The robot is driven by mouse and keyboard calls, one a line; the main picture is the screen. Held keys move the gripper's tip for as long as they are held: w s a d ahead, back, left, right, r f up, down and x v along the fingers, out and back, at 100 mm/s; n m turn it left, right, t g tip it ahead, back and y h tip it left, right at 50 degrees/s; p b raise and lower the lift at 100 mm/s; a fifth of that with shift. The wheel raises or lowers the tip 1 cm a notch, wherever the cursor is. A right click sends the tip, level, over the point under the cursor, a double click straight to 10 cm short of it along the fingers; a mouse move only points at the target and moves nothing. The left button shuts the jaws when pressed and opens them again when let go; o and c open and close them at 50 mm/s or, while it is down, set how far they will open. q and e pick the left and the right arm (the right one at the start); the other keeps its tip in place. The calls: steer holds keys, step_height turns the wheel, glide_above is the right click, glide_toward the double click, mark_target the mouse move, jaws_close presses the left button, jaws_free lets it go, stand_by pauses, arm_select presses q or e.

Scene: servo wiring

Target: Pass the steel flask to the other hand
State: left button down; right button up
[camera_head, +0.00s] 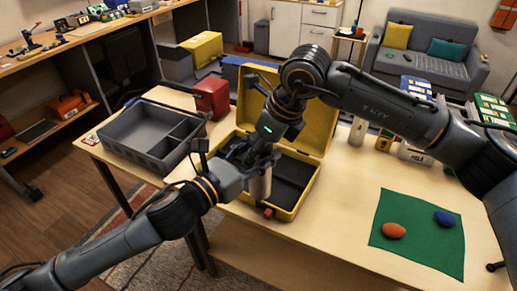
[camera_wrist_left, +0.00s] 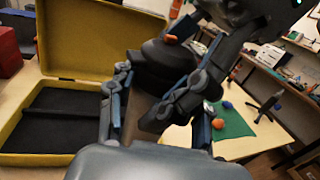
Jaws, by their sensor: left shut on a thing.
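The steel flask (camera_head: 260,186) is a light metal cylinder, upright above the front of the open yellow case (camera_head: 287,214). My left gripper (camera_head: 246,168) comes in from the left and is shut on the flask. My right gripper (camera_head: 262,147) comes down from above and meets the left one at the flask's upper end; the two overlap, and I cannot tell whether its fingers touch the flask. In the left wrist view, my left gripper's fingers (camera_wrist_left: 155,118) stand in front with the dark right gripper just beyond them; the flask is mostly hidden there.
A grey divided tray (camera_head: 150,134) and a red box (camera_head: 212,98) stand left of the case. A green mat (camera_head: 420,232) with an orange object (camera_head: 394,230) and a blue object (camera_head: 444,218) lies at right. The table between case and mat is clear.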

arm_select(q)
steer(key=shift+r, duration=0.1)
arm_select(e)
steer(key=c, duration=0.7)
arm_select(q)
steer(key=c, duration=0.5)
jaws_free()
arm_select(e)
steer(key=shift+c, duration=1.1)
